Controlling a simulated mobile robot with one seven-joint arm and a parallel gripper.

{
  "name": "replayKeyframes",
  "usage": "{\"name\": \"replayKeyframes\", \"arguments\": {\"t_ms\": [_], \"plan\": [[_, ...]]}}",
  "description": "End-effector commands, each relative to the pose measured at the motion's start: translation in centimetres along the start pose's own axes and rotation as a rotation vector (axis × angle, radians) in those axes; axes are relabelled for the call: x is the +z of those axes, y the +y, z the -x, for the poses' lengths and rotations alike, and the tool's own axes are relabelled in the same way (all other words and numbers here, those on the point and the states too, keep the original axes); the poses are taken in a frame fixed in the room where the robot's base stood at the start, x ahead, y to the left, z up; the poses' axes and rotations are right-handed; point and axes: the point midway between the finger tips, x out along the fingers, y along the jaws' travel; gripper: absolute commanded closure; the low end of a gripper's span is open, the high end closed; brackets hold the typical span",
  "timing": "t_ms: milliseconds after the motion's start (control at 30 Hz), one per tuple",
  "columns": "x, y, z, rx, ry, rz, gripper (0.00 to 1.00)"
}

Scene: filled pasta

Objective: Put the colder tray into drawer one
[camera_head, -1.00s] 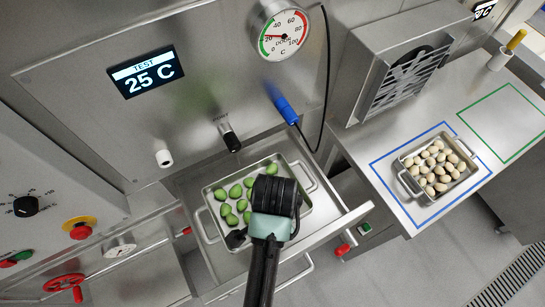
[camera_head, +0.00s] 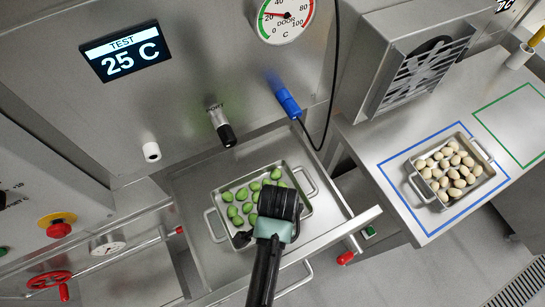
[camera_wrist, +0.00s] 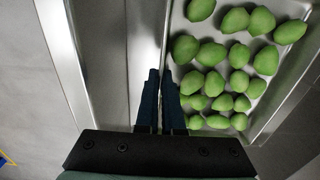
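A metal tray with green filled pasta (camera_head: 303,207) is inside the open steel drawer (camera_head: 345,222); I cannot tell whether it rests on the drawer floor. My gripper (camera_head: 262,232) is at the tray's near side. In the wrist view my two dark fingers (camera_wrist: 161,95) are close together at the tray's wall (camera_wrist: 167,45), seemingly shut on it. A second metal tray with beige pasta (camera_head: 415,186) sits on the counter inside a blue outline. A display (camera_head: 122,51) above the drawer reads TEST 25 C. A dial gauge (camera_head: 285,15) is at the top.
A blue probe (camera_head: 288,102) with a black cable hangs on the panel right of a black-tipped knob (camera_head: 222,126). A fan unit (camera_head: 420,70) stands on the counter. An empty green outline (camera_head: 520,125) is at its right. A red valve wheel (camera_head: 48,281) is at lower left.

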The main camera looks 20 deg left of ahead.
Motion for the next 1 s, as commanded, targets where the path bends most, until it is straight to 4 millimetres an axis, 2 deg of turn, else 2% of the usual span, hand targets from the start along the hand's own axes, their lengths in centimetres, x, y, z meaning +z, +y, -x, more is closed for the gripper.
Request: {"name": "replayKeyframes", "arguments": {"t_ms": [433,867,1000], "plan": [[-0.1,-0.1,-5.1,-0.003,0.002,-0.001,1.0],[-0.1,-0.1,-5.8,-0.004,0.002,-0.001,1.0],[0.0,0.0,-5.9,-0.002,0.001,-0.001,0.76]]}}
